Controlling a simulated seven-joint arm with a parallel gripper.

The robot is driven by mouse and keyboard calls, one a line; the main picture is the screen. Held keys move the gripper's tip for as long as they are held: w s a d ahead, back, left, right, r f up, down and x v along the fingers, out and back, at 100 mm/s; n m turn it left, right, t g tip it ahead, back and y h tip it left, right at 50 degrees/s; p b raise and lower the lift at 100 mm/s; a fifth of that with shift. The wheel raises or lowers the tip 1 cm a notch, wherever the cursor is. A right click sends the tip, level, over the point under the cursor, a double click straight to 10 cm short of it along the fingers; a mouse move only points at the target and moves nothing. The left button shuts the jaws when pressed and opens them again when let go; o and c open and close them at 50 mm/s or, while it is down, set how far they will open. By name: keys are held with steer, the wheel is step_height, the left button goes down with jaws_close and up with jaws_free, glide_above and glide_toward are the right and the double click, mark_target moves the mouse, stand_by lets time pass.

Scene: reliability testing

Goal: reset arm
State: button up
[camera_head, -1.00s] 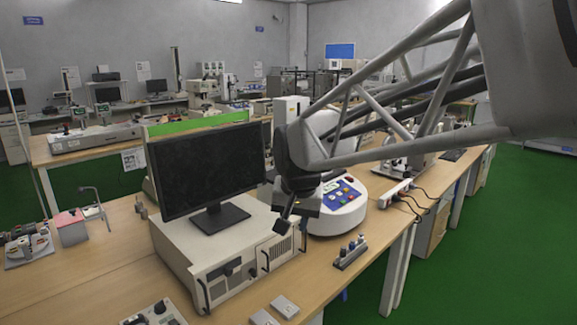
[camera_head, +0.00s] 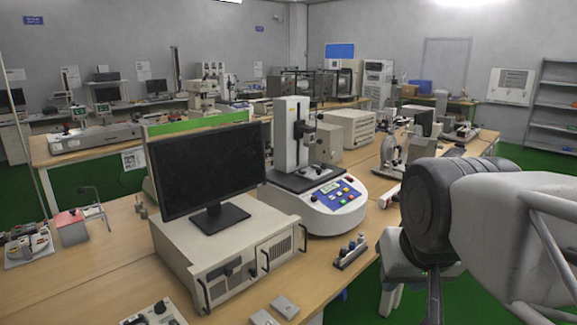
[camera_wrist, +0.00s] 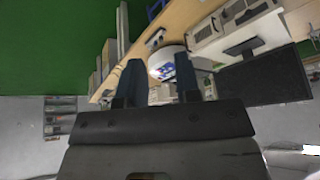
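My gripper (camera_wrist: 158,64) shows in the wrist view with its two dark fingers apart and nothing held between them. Beyond the fingers, the white round base of the test machine (camera_wrist: 166,62) shows in the gap, at a distance. In the head view my arm fills the lower right, in front of the bench's right edge and the green floor. Its dark round joint faces left. I cannot make out the fingers clearly there. The wrist view shows the room turned over, with the floor at the upper left.
A wooden bench (camera_head: 105,262) carries a black monitor (camera_head: 207,170) on a beige case (camera_head: 235,257), a test machine with a blue button panel (camera_head: 335,190), and a small block with knobs (camera_head: 351,252). Green floor (camera_head: 522,157) lies open at the right.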

steer(key=s+d+f+g, duration=0.2)
steer(key=s+f, duration=0.1)
steer(key=f, duration=0.7)
steer(key=shift+f+g, duration=0.15)
steer(key=shift+g, duration=0.15)
